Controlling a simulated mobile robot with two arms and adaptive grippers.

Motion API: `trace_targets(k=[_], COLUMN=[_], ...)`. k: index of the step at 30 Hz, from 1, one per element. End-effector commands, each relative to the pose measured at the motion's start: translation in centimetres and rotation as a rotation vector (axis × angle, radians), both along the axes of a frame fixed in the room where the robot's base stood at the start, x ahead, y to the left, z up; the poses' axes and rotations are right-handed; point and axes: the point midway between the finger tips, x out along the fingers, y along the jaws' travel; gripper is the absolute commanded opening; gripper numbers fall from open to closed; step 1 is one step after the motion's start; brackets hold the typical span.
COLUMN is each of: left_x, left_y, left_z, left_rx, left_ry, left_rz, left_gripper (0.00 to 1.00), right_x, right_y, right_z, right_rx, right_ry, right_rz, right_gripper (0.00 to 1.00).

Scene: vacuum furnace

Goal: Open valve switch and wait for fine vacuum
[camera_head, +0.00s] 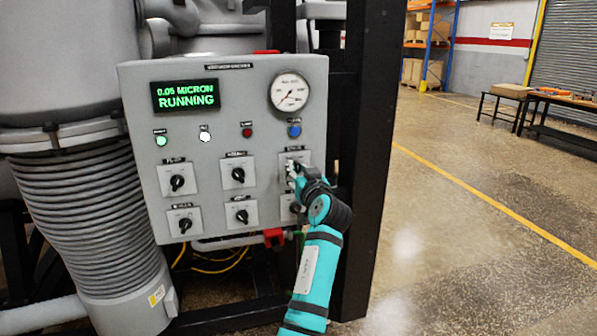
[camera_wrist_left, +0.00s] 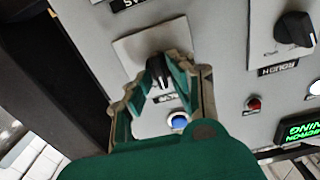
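The valve switch is a black knob on a light plate (camera_head: 287,158), at the upper right of the grey panel's switches, below a blue button (camera_head: 294,131). My left gripper (camera_head: 294,170) is at this switch and partly hides it. In the left wrist view, the black knob (camera_wrist_left: 157,72) sits between the two converging fingertips, which look closed on its sides. The panel display (camera_head: 187,96) reads "0.05 MICRON RUNNING" in green. The round gauge (camera_head: 290,91) has a needle too small to read. My right gripper is not in view.
Several other black knobs sit on the panel, including one labelled ROUGH (camera_wrist_left: 294,28). A dark frame post (camera_head: 366,150) stands close right of the panel. A ribbed grey hose (camera_head: 80,210) stands left. Open floor (camera_head: 450,220) lies to the right.

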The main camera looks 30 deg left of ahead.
Motion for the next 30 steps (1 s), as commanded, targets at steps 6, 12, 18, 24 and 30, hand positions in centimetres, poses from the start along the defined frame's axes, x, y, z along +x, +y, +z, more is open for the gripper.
trace_targets(k=[6, 12, 18, 24, 30], left_x=[0.0, 0.0, 0.0, 0.1, 0.1], left_y=[0.0, 0.0, 0.0, 0.0, 0.0], left_z=[0.0, 0.0, 0.1, 0.1, 0.1], left_rx=[0.000, 0.003, 0.035, 0.112, 0.202], left_ry=[0.000, 0.003, 0.041, 0.132, 0.237], left_rz=[0.000, 0.000, 0.000, 0.000, 0.000], left_gripper=[0.00, 0.00, 0.00, 0.00, 0.00], right_x=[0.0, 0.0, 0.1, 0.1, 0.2], right_y=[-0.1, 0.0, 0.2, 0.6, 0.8], right_z=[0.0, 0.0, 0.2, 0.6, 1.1], right_rx=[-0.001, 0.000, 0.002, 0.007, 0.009], right_ry=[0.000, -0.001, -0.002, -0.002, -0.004], right_rz=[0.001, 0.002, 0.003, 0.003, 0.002], right_gripper=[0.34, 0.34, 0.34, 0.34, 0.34])
